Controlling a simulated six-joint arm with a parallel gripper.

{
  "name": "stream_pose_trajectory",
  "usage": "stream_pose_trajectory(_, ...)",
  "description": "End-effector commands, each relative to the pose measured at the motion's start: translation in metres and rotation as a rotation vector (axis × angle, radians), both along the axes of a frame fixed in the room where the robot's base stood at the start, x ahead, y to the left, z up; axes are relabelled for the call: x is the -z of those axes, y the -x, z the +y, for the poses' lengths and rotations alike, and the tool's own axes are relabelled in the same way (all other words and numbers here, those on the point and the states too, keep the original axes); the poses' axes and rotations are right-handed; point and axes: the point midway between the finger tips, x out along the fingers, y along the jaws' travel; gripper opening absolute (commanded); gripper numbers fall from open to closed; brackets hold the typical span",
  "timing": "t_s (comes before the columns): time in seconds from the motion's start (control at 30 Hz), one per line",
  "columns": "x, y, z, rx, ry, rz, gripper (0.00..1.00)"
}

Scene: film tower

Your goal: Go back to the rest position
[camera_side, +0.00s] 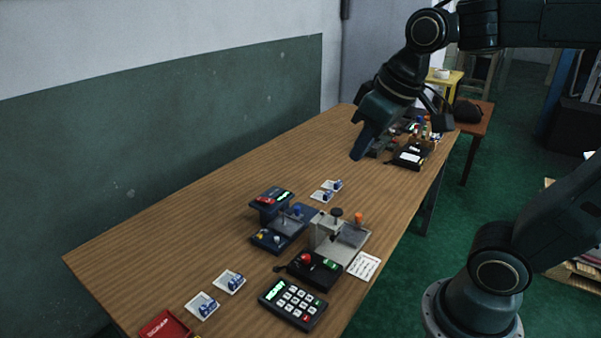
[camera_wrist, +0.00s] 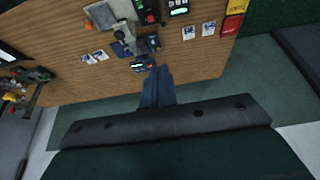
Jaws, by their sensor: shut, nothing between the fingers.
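My gripper (camera_side: 359,153) is shut and empty, held in the air above the far half of the wooden table (camera_side: 220,190) in the side view. In the wrist view its closed fingers (camera_wrist: 155,76) point toward the table, with the devices beyond the tips. Nothing is between the fingers.
A blue device (camera_side: 270,203), a grey press-like fixture (camera_side: 325,232), a black box with a red button (camera_side: 314,268) and a keypad (camera_side: 293,303) stand mid-table. White cards (camera_side: 229,282) and a red scrap tray (camera_side: 165,326) lie nearer. More equipment (camera_side: 410,156) stands at the far end.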

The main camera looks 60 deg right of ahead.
Motion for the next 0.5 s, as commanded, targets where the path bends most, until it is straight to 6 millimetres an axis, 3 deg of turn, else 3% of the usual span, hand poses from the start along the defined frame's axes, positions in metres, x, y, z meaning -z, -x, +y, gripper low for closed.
stream_pose_trajectory(0.2, 0.014, 0.042, 0.005, -0.003, -0.005, -0.052, 0.0)
stream_pose_trajectory(0.5, 0.029, 0.069, 0.007, -0.003, -0.011, -0.087, 0.0)
